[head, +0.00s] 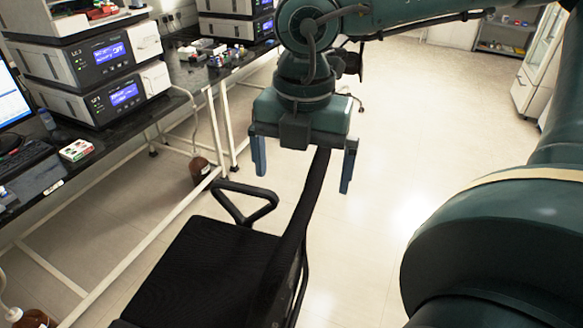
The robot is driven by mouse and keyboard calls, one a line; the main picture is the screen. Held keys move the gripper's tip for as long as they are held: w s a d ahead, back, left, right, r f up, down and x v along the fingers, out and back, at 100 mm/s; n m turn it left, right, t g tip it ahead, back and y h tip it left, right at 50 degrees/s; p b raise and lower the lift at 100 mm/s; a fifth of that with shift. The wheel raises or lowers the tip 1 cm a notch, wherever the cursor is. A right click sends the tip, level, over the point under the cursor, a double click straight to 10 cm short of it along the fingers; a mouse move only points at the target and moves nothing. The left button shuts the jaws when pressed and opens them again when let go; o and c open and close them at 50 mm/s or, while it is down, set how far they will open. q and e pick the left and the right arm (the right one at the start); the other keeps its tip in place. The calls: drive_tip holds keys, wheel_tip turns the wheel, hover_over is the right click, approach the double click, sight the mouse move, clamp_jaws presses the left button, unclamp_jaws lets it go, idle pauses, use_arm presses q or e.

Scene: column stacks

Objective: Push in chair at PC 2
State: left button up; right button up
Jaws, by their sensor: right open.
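A black office chair (205,275) stands beside the dark-topped bench (95,150) at the left, its seat facing the bench. Its thin black backrest (305,220) rises on the right side of the seat, and a looped armrest (245,203) shows at its far side. My right gripper (303,175) hangs pointing down over the top of the backrest. Its two blue fingers are wide apart, one on each side of the backrest's upper edge. I cannot tell whether either finger touches it. The chair's base is hidden. My left gripper is not in view.
Stacked instruments (95,65), a keyboard (25,160) and a monitor (10,100) stand on the bench. A brown bottle (200,168) stands on the floor under it. White bench legs (215,130) border the floor. Open floor (390,150) lies right of the chair.

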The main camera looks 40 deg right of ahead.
sight(299, 216)
drive_tip(key=shift+w+f+b, duration=0.3)
drive_tip(key=shift+w+f, duration=0.05)
drive_tip(key=shift+f, duration=0.15)
drive_tip(key=f, duration=0.1)
drive_tip(key=f+b, duration=0.1)
drive_tip(key=f, duration=0.1)
drive_tip(key=f+b, duration=0.1)
drive_tip(key=f, duration=0.1)
drive_tip(key=shift+s+f, duration=0.15)
drive_tip(key=shift+s, duration=0.2)
wheel_tip(299, 216, down, 6)
drive_tip(key=b, duration=0.6)
drive_tip(key=shift+w+r+b, duration=0.15)
drive_tip(key=shift+r+b, duration=0.1)
drive_tip(key=shift+b, duration=0.1)
drive_tip(key=shift+f+b, duration=0.3)
drive_tip(key=shift+b, duration=0.15)
drive_tip(key=shift+f+b, duration=0.35)
drive_tip(key=shift+b, duration=0.15)
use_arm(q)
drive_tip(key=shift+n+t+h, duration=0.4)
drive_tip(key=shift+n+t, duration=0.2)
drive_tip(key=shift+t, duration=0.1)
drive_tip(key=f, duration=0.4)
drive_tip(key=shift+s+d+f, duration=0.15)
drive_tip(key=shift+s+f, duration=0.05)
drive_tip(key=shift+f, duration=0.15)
use_arm(e)
drive_tip(key=shift+c, duration=0.4)
